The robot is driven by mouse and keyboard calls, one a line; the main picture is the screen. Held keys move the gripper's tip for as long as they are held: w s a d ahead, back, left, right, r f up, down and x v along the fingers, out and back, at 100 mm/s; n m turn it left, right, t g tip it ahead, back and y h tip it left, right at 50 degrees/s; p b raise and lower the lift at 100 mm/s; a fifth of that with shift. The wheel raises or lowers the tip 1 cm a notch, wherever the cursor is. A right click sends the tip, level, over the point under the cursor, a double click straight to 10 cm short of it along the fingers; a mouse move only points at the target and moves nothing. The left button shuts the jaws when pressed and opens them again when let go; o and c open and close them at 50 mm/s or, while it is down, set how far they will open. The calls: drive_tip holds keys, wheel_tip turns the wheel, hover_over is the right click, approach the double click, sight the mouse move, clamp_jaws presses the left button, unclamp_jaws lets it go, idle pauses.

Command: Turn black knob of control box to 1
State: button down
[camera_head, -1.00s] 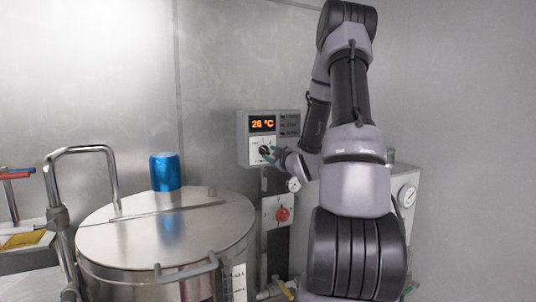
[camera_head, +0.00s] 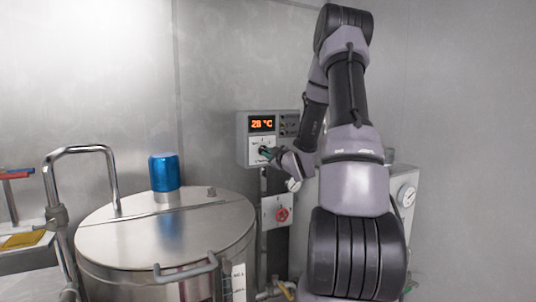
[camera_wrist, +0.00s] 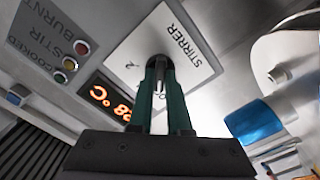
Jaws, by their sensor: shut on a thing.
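The control box (camera_head: 244,128) is mounted at the back wall, with an orange display (camera_head: 262,124) reading 28 °C. In the wrist view the display (camera_wrist: 110,97) appears tilted and upside down. The black knob (camera_wrist: 158,61) sits on the white plate marked STIRRER (camera_wrist: 185,38). My gripper (camera_wrist: 160,78) has green fingers and is shut on the knob, one finger on each side. The fingers hide most of the knob, and I cannot read which number it points at. In the head view my gripper (camera_head: 268,153) reaches the box from the right.
A steel vessel with a flat lid (camera_head: 130,240) stands front left, with a blue cylinder (camera_head: 164,172) on top. A red knob (camera_head: 282,214) is on a plate below the box. A gauge (camera_head: 405,195) is at right.

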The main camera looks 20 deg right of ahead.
drive_tip(key=m, duration=0.4)
drive_tip(key=shift+m, duration=2.2)
drive_tip(key=c, duration=0.9)
unclamp_jaws()
drive_tip(key=shift+o, duration=0.2)
drive_tip(key=shift+s, duration=0.1)
drive_tip(key=s, duration=1)
drive_tip(key=shift+s+d, duration=0.2)
drive_tip(key=shift+s, duration=0.1)
